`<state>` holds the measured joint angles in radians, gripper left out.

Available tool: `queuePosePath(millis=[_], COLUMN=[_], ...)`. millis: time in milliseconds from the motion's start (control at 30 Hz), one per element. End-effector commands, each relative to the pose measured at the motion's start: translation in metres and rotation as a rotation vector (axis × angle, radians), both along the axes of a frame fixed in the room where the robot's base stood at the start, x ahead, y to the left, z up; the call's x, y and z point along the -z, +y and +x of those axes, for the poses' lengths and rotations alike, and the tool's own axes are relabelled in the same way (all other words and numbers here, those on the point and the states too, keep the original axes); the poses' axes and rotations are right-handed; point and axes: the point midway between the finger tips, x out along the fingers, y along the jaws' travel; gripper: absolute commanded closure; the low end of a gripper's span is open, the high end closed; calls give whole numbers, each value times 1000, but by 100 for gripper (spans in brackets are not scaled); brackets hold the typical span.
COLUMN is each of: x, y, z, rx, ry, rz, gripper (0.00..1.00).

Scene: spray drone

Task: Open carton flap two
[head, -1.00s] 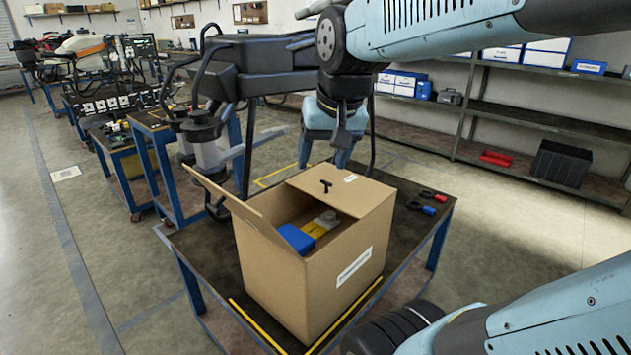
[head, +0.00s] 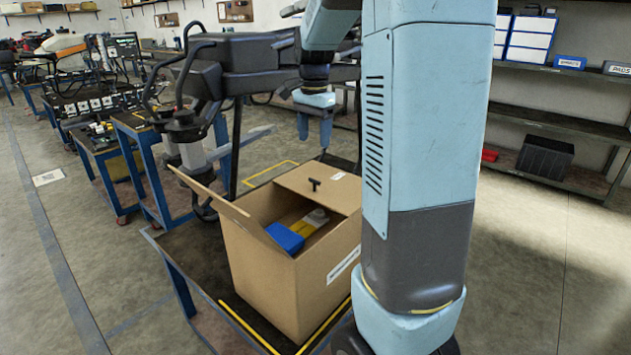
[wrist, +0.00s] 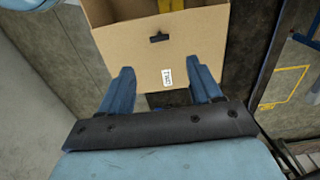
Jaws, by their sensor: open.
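The cardboard carton (head: 270,270) stands on a cart table, its left flap (head: 205,190) raised and slanting outward. The far flap (head: 318,185), with a black T-shaped tab (head: 314,184) and a white label, lies partly over the opening. In the wrist view this flap (wrist: 190,50) shows with its tab (wrist: 159,37) and label just beyond my fingertips. My gripper (wrist: 165,78) is open and empty, its blue fingers apart either side of the label. In the head view my gripper (head: 315,135) hangs behind the carton, apart from the flap. A blue box (head: 285,237) and a yellow item (head: 305,225) lie inside the carton.
A dark drone frame (head: 270,60) spans behind the cart. The cart table (head: 200,250) has a free left strip. Metal shelves (head: 560,125) with boxes stand at the right. My arm hides the table's right side.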

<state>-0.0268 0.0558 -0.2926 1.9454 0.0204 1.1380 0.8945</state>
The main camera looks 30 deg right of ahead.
Motion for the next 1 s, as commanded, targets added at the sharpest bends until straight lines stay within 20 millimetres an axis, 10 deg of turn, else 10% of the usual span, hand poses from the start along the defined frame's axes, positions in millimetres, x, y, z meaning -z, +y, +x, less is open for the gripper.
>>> queuePosePath(millis=[1000], x=[134], y=[-1], z=[2], rx=[12], ry=[6], rz=[0], gripper=[36])
